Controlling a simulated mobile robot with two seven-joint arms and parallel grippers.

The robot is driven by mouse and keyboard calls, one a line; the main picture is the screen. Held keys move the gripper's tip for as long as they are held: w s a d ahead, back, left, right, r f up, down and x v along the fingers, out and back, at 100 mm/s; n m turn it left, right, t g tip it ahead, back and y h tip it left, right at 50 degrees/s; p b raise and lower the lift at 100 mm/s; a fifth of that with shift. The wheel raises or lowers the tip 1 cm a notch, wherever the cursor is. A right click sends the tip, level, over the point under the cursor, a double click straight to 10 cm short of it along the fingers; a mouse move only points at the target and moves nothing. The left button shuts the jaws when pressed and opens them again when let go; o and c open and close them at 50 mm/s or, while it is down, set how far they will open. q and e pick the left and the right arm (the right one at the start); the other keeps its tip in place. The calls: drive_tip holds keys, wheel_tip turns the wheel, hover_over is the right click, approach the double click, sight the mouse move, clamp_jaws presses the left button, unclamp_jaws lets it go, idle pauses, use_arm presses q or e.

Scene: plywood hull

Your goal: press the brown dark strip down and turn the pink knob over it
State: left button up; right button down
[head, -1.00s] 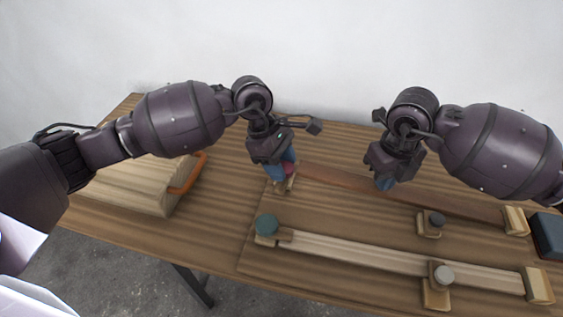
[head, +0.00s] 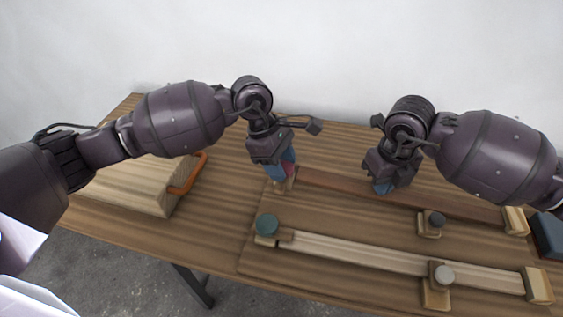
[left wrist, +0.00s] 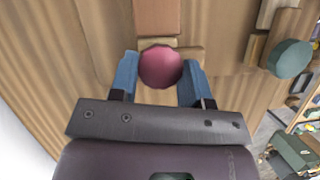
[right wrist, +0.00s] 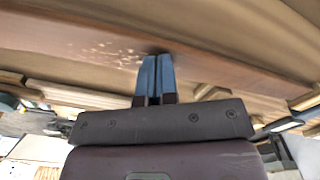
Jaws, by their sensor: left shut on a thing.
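The brown dark strip (head: 335,183) lies along the back of the board; it also shows in the left wrist view (left wrist: 157,16) and in the right wrist view (right wrist: 95,45). The pink knob (left wrist: 160,67) is at the strip's left end, mostly hidden by fingers in the head view. My left gripper (head: 281,178) points down with its blue fingers on both sides of the knob, shut on it. My right gripper (head: 382,189) has its fingers together, with nothing between them. Its tips are at the strip, seemingly touching it, partway along.
A paler strip (head: 360,253) lies nearer, with a green knob (head: 266,224) at its left end and a grey knob (head: 444,274) towards its right. A dark knob (head: 437,219) stands between the strips. A wooden box with an orange handle (head: 188,175) is at left.

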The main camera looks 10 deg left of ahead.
drive_tip(key=shift+f, duration=1.05)
use_arm(q)
drive_tip(key=shift+n+t, duration=0.6)
drive_tip(key=shift+n, duration=0.8)
drive_tip(key=shift+s+n+t, duration=0.15)
drive_tip(key=shift+n+t, duration=0.15)
drive_tip(key=shift+n, duration=1.1)
